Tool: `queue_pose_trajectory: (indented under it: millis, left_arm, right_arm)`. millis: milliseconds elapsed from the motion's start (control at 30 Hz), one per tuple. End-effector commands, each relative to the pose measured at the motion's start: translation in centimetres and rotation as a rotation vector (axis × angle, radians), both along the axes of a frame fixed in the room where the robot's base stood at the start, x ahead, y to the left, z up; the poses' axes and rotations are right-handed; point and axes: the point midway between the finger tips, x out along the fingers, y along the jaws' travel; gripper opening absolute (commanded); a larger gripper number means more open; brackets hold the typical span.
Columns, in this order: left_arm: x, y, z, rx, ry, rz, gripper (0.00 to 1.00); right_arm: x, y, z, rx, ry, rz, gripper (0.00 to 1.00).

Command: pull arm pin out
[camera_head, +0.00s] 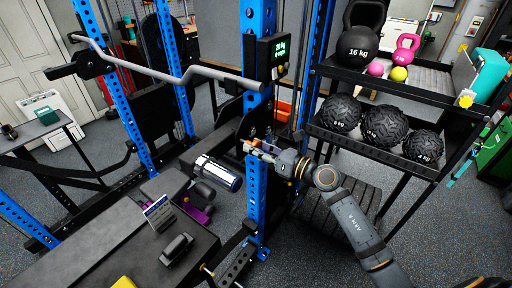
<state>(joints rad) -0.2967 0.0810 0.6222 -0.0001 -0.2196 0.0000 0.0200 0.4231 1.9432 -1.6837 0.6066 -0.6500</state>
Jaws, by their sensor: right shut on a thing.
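My right gripper (257,147) reaches in from the lower right to the front blue rack upright (257,205). It is shut at a black bracket (252,122) on that upright, just below the digital display. The arm pin is too small and too covered by the fingers to make out clearly. I cannot tell how far it sits in its hole. My left gripper is not in view.
A dark bench (60,262) at lower left carries a phone-like device (159,213) and a black object (176,249). A chrome cylinder (217,173) is left of the upright. A curved bar (190,72) crosses above. A ball rack (345,142) stands right of the upright.

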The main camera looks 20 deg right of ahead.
Motion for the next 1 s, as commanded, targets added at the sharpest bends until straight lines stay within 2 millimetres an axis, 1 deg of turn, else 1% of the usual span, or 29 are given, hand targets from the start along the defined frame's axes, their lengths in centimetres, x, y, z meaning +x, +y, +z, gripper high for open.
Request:
queue_pose_trajectory:
  millis: [100,200,233,400,567,667,767,867,1000]
  left_arm:
    - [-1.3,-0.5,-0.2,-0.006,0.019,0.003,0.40]
    - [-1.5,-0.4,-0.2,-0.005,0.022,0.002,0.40]
    - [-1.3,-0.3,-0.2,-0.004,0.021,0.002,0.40]
    - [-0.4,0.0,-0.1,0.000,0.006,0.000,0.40]
    - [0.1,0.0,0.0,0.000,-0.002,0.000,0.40]
    - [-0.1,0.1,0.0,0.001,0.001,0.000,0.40]
    - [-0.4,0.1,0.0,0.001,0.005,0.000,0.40]
    - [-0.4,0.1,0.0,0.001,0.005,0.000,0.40]
    - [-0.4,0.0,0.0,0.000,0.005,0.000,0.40]
  right_arm:
    - [0.0,0.0,-0.2,-0.002,0.003,0.001,0.00]
    - [0.0,0.0,-0.2,-0.002,0.002,0.001,0.00]
    - [0.0,0.0,-0.2,-0.002,0.002,0.001,0.39]
    - [0.0,0.0,-0.1,-0.001,0.002,0.001,0.61]
    - [0.0,0.0,-0.1,-0.001,0.002,0.001,0.61]
    - [0.0,0.0,-0.1,-0.001,0.002,0.001,0.61]
    - [0.0,0.0,0.6,-0.003,-0.001,0.001,0.61]
    - [0.0,0.0,2.3,-0.005,-0.005,0.001,0.61]
    - [0.0,0.0,5.6,-0.005,-0.005,0.001,0.61]
